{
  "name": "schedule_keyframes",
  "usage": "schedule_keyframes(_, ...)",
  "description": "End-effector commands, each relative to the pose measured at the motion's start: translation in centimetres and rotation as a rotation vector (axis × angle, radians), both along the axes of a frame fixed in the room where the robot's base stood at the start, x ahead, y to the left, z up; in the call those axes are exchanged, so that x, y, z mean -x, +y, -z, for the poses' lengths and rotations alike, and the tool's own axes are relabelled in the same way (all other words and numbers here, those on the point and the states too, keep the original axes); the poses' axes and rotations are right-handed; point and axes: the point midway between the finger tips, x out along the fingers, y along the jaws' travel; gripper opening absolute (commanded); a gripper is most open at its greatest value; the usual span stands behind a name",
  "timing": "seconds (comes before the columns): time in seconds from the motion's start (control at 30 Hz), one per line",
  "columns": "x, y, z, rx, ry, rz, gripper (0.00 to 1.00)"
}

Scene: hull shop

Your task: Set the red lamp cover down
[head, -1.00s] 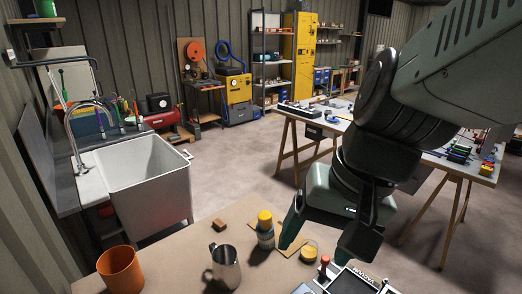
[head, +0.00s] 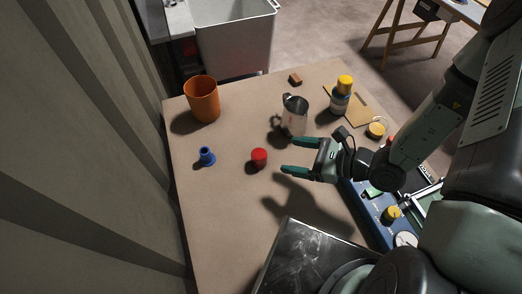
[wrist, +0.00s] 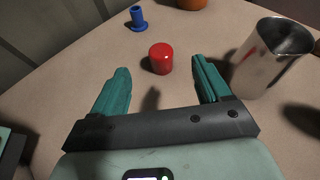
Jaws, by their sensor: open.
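The red lamp cover (head: 259,158), a small round-topped cap, stands on the brown table (head: 225,215). It also shows in the wrist view (wrist: 161,58), just beyond the fingertips and between their lines. My gripper (head: 288,156) is open and empty, its two teal fingers pointing left toward the cover in the head view. The gripper also shows in the wrist view (wrist: 162,75) with a wide gap between the fingers. The cover appears apart from both fingers.
A metal mug (head: 294,117) stands close to one finger. A blue flanged piece (head: 206,156) and an orange cup (head: 202,100) stand to the left. A yellow-capped bottle (head: 341,95) and a wood block (head: 295,79) are farther back. A dark metal plate (head: 300,255) lies at the front.

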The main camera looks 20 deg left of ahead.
Motion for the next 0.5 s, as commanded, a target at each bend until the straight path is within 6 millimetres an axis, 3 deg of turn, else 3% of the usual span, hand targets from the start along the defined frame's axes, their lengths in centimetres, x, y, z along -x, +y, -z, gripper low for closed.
schedule_keyframes(0.1,0.7,0.2,2.5,-0.001,0.071,0.073,0.76)
schedule_keyframes(0.27,0.9,1.0,3.8,0.002,0.099,0.102,0.76)
schedule_keyframes(0.5,0.7,4.4,5.2,0.002,0.097,0.101,0.76)
